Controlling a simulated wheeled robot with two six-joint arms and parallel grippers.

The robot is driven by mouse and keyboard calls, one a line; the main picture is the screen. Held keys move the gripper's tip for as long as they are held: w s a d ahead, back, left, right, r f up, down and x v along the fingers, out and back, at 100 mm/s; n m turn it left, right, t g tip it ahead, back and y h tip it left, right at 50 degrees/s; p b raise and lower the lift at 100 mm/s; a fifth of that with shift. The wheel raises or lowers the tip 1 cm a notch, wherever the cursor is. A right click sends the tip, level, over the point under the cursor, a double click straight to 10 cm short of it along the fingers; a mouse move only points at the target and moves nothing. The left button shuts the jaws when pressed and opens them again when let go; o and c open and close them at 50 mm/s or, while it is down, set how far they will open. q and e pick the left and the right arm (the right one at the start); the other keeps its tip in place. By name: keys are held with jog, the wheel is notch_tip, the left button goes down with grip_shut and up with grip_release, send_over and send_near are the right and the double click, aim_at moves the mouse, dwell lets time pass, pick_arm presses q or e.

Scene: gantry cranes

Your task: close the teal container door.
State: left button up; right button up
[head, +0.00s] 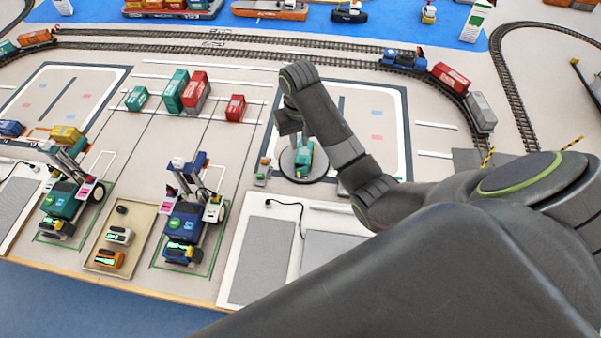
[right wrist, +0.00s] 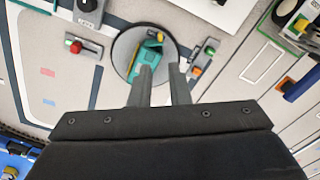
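A teal container (head: 305,157) sits on a round grey turntable (head: 291,172) in the middle of the head view, partly hidden by my right gripper. The teal container also shows in the right wrist view (right wrist: 146,64), on the dark-rimmed turntable (right wrist: 122,52), with a small yellow part at its far end. I cannot make out the door or how far it stands open. My right gripper (head: 297,139) is above the turntable, pointing down. My left gripper is out of view.
Small fixtures with a red button (right wrist: 76,46) and a green-and-orange block (right wrist: 202,62) flank the turntable. Several teal and red containers (head: 173,92) stand left of it. Two crane vehicles (head: 187,222) and a tan tray (head: 137,222) are at the lower left. Train tracks run behind.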

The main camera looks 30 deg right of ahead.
aim_at(299, 174)
notch_tip(299, 174, down, 15)
jog(key=shift+w+f, duration=0.1)
dwell(0.3)
jog(key=shift+c, duration=0.2)
grip_shut()
